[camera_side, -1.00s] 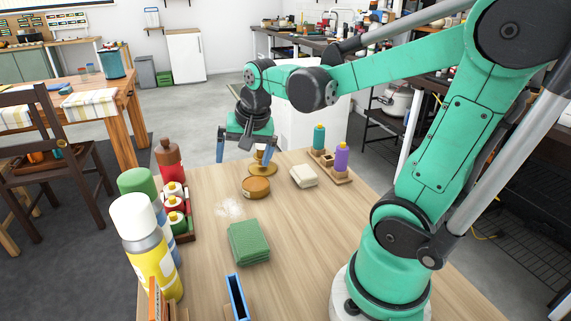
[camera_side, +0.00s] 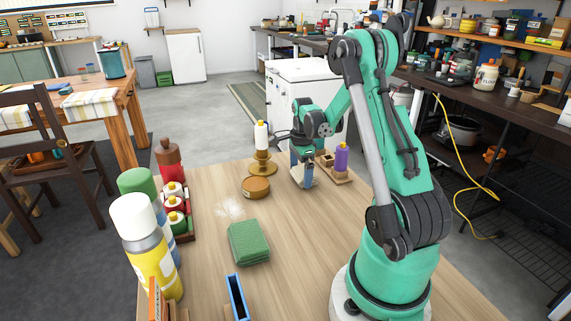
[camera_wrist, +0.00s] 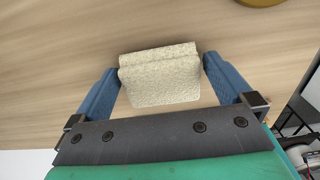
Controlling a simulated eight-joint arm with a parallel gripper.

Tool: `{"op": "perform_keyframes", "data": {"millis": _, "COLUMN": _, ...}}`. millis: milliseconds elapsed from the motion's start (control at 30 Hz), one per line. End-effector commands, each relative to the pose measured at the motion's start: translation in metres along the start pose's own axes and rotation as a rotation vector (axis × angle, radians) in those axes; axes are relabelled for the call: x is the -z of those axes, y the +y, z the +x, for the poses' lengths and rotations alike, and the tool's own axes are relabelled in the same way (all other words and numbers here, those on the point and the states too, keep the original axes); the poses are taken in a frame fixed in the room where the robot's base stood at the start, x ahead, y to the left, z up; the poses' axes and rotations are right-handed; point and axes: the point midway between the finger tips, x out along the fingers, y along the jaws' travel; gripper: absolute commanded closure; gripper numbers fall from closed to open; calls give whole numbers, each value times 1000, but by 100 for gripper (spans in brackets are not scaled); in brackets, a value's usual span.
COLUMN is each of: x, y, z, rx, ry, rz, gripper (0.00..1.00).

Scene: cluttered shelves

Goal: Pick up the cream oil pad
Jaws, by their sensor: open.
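The cream oil pad (camera_wrist: 160,78) is a folded, rough-textured cloth lying on the wooden table. In the wrist view it sits between the two blue fingers of my gripper (camera_wrist: 160,80), with a small gap on each side. My gripper (camera_side: 302,180) is open, low over the table in the side view, pointing down. There the pad (camera_side: 306,182) is mostly hidden by my gripper, with only a pale bit showing.
A wooden rack with a purple bottle (camera_side: 341,157) stands close to the right of my gripper. A spool stand with a white cone (camera_side: 261,137) and a round brown tin (camera_side: 255,188) are to its left. A green cloth stack (camera_side: 249,243) lies nearer.

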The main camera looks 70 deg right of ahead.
Motion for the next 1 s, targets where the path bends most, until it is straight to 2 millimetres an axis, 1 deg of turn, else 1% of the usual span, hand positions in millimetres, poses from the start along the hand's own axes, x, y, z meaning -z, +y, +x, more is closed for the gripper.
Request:
{"op": "perform_keyframes", "data": {"millis": 100, "x": 0, "y": 0, "z": 6, "rx": 1, "ry": 0, "rz": -1, "gripper": 0}}
{"op": "perform_keyframes", "data": {"millis": 333, "x": 0, "y": 0, "z": 7, "rx": 1, "ry": 0, "rz": -2, "gripper": 0}}
{"op": "perform_keyframes", "data": {"millis": 367, "x": 0, "y": 0, "z": 7, "rx": 1, "ry": 0, "rz": -2, "gripper": 6}}
{"op": "perform_keyframes", "data": {"millis": 400, "x": 0, "y": 0, "z": 7, "rx": 1, "ry": 0, "rz": -2, "gripper": 17}}
{"op": "perform_keyframes", "data": {"millis": 467, "x": 0, "y": 0, "z": 7, "rx": 1, "ry": 0, "rz": -2, "gripper": 34}}
{"op": "perform_keyframes", "data": {"millis": 500, "x": 0, "y": 0, "z": 7, "rx": 1, "ry": 0, "rz": -2, "gripper": 45}}
{"op": "perform_keyframes", "data": {"millis": 533, "x": 0, "y": 0, "z": 7, "rx": 1, "ry": 0, "rz": -2, "gripper": 54}}
{"op": "perform_keyframes", "data": {"millis": 567, "x": 0, "y": 0, "z": 7, "rx": 1, "ry": 0, "rz": -2, "gripper": 58}}
{"op": "perform_keyframes", "data": {"millis": 867, "x": 0, "y": 0, "z": 4, "rx": 1, "ry": 0, "rz": -3, "gripper": 59}}
{"op": "perform_keyframes", "data": {"millis": 1000, "x": 0, "y": 0, "z": -7, "rx": 1, "ry": 0, "rz": -3, "gripper": 59}}
